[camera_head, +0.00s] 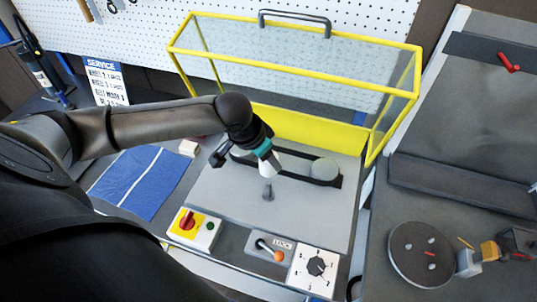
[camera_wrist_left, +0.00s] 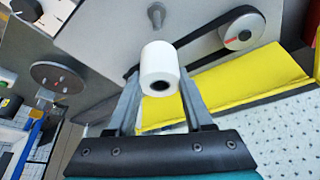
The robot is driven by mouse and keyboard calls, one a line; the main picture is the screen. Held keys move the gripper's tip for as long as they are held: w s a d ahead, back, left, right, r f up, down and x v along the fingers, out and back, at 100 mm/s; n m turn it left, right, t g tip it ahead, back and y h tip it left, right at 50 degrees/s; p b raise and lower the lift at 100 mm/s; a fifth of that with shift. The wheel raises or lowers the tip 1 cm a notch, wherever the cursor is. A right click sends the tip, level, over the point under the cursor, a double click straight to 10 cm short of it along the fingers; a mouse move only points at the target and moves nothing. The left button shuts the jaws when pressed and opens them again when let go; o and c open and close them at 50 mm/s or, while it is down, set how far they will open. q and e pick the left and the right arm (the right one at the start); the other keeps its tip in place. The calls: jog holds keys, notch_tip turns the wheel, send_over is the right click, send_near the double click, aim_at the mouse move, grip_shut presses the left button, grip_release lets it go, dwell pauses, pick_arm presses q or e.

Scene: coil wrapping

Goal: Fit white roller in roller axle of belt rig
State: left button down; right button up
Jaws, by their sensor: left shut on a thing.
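My left gripper (camera_head: 265,160) reaches in over the grey plate of the belt rig (camera_head: 225,200). It is shut on the white roller (camera_head: 271,169). In the left wrist view the roller (camera_wrist_left: 160,66) sits between the two fingers with its dark bore facing the camera. The roller axle (camera_head: 268,190) is a short grey stub standing on the plate. It also shows in the left wrist view (camera_wrist_left: 156,16), just beyond the roller and apart from it in the picture. A dark belt (camera_wrist_left: 190,39) runs round a silver pulley (camera_wrist_left: 239,33). My right gripper is not in view.
A yellow-framed clear guard (camera_head: 295,60) stands raised behind the belt. A red switch box (camera_head: 190,224), a lever panel (camera_head: 272,249) and a dial box (camera_head: 315,269) line the front edge. A blue cloth (camera_head: 140,178) lies left, and a round dark disc (camera_head: 420,250) stands right.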

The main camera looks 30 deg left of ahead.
pick_arm(q)
jog(key=shift+f+b, duration=0.85)
jog(key=shift+f, duration=2)
jog(key=shift+p, duration=0.55)
jog(key=shift+p, duration=0.45)
jog(key=shift+p, duration=0.45)
